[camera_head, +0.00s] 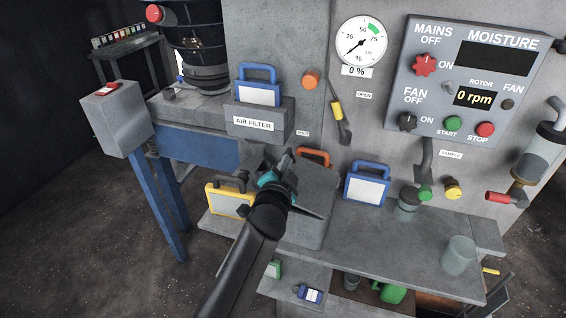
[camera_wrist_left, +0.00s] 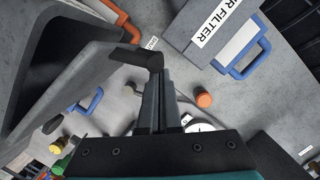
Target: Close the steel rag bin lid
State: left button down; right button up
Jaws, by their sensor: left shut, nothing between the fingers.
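The grey steel rag bin (camera_head: 310,216) stands on the bench, left of the middle in the head view, partly hidden by my left arm. In the left wrist view its grey steel (camera_wrist_left: 85,70) fills the left side, with a dark opening beside a sloping panel, so the lid looks at least partly open. A dark bent lip (camera_wrist_left: 130,57) sticks out close to my fingertips; I cannot tell whether they touch. My left gripper (camera_head: 288,160) is shut and empty at the bin's upper left; its fingers also show in the left wrist view (camera_wrist_left: 159,75). My right gripper is not in view.
A grey air filter box (camera_head: 262,118) with a blue-handled panel is behind and left. A yellow-framed panel (camera_head: 229,202) stands left of the bin and a blue-framed one (camera_head: 367,187) right. A clear beaker (camera_head: 459,255) stands farther right on the bench.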

pick_arm(q)
jog(key=shift+s+d+r, duration=0.1)
jog(key=shift+a+f, duration=0.25)
jog(key=shift+f, duration=0.1)
jog(key=shift+w+a+f+n+b, duration=0.2)
jog(key=shift+a+f+n, duration=0.1)
jog(key=shift+f, duration=0.3)
jog(key=shift+w+a+f+n+b, duration=0.2)
jog(key=shift+f+n, duration=0.1)
jog(key=shift+f, duration=0.25)
jog(key=shift+a+f, duration=0.25)
jog(key=shift+f, duration=0.05)
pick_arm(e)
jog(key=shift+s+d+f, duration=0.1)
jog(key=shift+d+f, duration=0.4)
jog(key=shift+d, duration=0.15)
